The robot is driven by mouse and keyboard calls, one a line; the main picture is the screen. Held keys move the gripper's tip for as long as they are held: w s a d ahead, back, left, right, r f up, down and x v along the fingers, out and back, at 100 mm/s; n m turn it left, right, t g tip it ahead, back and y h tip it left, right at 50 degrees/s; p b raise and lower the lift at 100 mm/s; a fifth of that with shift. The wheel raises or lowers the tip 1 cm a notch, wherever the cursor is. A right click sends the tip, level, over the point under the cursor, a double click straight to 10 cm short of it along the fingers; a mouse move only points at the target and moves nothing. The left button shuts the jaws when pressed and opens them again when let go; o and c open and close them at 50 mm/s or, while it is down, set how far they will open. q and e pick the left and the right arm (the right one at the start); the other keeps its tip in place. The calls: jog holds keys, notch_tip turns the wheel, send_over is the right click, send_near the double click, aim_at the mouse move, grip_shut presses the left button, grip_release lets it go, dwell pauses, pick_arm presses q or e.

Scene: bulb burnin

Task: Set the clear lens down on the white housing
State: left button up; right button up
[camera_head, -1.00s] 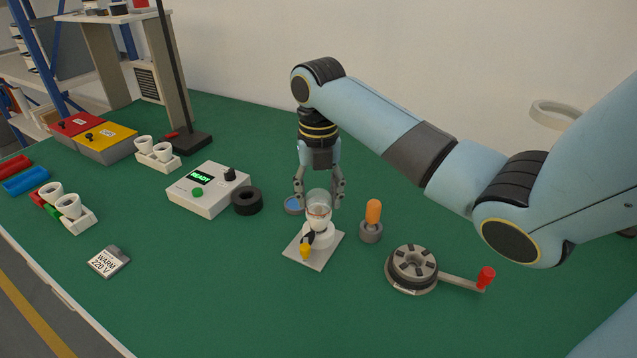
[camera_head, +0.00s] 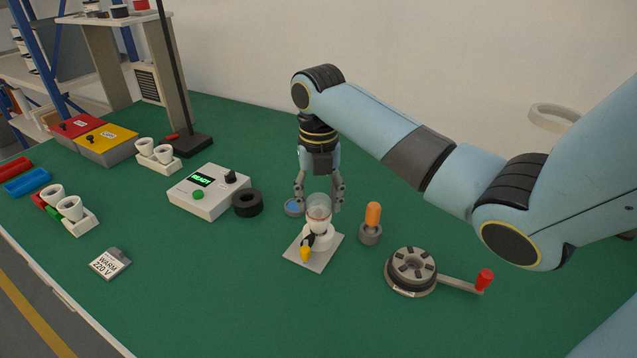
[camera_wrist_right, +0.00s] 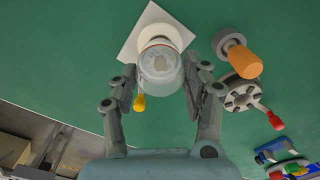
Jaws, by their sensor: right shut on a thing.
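The clear lens (camera_head: 319,206) is a see-through dome between the fingers of my right gripper (camera_head: 319,203), which is shut on it. The white housing (camera_head: 318,240) stands on a pale square plate (camera_head: 301,256) just below the lens. In the head view the lens is directly over the housing's top; I cannot tell whether they touch. In the right wrist view the lens (camera_wrist_right: 160,68) covers most of the housing (camera_wrist_right: 165,36). My left gripper is out of view.
An orange-handled tool (camera_head: 373,214) in a grey holder stands close to the right. A round grey indexer (camera_head: 410,270) with a red-knobbed crank lies further right. A black ring (camera_head: 247,203) and a READY box (camera_head: 207,191) are left. The front of the green bench is clear.

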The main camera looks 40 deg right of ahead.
aim_at(318, 199)
jog(key=shift+f, duration=0.4)
dwell(0.3)
jog(key=o, duration=0.8)
jog(key=shift+o, duration=0.2)
jog(key=shift+r, duration=3.75)
jog(key=shift+a+f, duration=0.1)
